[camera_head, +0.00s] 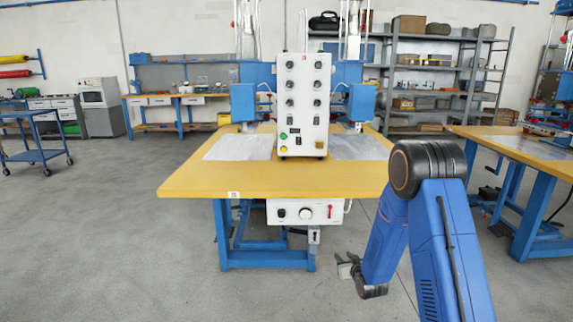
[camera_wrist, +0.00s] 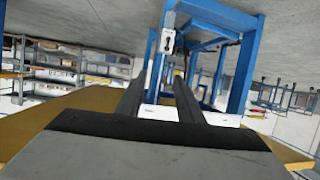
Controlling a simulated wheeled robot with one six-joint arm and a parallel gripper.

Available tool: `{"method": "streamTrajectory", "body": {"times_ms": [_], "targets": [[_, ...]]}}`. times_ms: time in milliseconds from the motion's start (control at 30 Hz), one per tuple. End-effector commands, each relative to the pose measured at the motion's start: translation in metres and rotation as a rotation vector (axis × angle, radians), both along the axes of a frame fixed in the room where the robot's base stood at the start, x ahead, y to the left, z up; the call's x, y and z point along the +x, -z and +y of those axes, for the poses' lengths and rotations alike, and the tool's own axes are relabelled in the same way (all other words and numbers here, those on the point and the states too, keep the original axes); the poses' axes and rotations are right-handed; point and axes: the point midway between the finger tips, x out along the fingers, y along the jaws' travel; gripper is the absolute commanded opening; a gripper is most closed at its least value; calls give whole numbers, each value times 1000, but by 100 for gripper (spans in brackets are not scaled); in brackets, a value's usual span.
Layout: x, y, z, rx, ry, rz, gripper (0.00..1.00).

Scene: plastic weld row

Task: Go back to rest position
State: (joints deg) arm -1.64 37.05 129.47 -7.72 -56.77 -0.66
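My blue arm with a black joint rises at the right of the head view and bends down in front of the welding table (camera_head: 240,184). My gripper (camera_head: 346,267) hangs low, near the table's lower right leg, below the tabletop. In the wrist view my gripper (camera_wrist: 159,84) shows two dark fingers apart, with nothing between them. The wrist picture looks upside down, with the blue table frame (camera_wrist: 241,75) beyond the fingers.
A white control panel (camera_head: 303,105) stands on the table, with a white box (camera_head: 296,212) under its front edge. Another table (camera_head: 535,153) stands at the right. A blue cart (camera_head: 38,155) stands far left. The grey floor at left is clear.

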Motion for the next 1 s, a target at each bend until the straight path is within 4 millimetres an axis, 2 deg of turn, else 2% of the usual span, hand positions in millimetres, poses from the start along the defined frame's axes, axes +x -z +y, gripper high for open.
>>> {"method": "streamTrajectory", "body": {"times_ms": [33,100,467,767,1000], "targets": [[-3,-16,-2,-5,5,11,34],[-9,-33,-5,-12,12,35,34],[-55,-111,-19,-39,51,164,34],[-113,-168,-31,-52,81,271,34],[-170,-206,-38,-57,106,357,34]]}}
